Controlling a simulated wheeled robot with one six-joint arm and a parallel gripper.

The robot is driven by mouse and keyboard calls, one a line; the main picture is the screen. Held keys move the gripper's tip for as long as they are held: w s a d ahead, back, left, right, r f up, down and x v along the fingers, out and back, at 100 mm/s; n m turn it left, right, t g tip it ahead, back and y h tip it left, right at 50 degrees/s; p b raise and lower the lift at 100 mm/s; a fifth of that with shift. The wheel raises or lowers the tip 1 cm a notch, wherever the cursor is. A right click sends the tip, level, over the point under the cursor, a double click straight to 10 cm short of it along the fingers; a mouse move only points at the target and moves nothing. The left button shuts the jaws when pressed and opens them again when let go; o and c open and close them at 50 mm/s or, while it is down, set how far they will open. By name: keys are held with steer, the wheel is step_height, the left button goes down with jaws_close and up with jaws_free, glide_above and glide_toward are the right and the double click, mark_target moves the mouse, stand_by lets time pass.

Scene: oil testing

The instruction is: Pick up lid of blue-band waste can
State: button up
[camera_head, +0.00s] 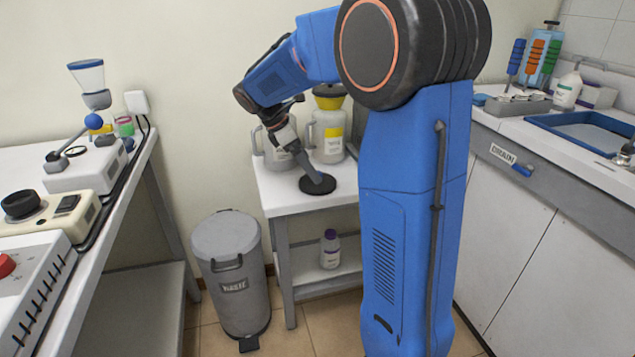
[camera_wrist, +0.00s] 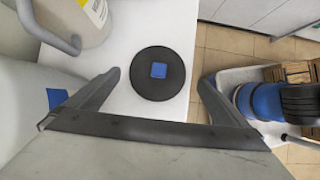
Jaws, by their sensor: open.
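The lid (camera_head: 317,187) is a flat black disc lying on a small white table. In the wrist view the lid (camera_wrist: 158,92) shows a raised blue square at its middle. My gripper (camera_head: 316,177) is open and points down over the lid. In the wrist view my gripper (camera_wrist: 160,76) has one finger on each side of the lid, with nothing between them gripped. A pale jug (camera_head: 280,155) stands behind my gripper, partly hidden by it. A blue patch (camera_wrist: 57,97) shows on a pale surface at the left; I cannot tell for sure that it is the can's band.
A yellow-capped jug (camera_head: 328,135) stands at the back of the white table (camera_head: 283,203). A purple-capped bottle (camera_head: 330,250) sits on its lower shelf. A grey pedal bin (camera_head: 230,262) stands to the left. Benches with instruments (camera_head: 60,205) and a sink (camera_head: 590,130) flank the table.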

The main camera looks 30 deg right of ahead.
steer(key=shift+d+x, duration=0.25)
steer(key=shift+x, duration=2.65)
steer(key=shift+r, duration=0.1)
steer(key=c, duration=0.6)
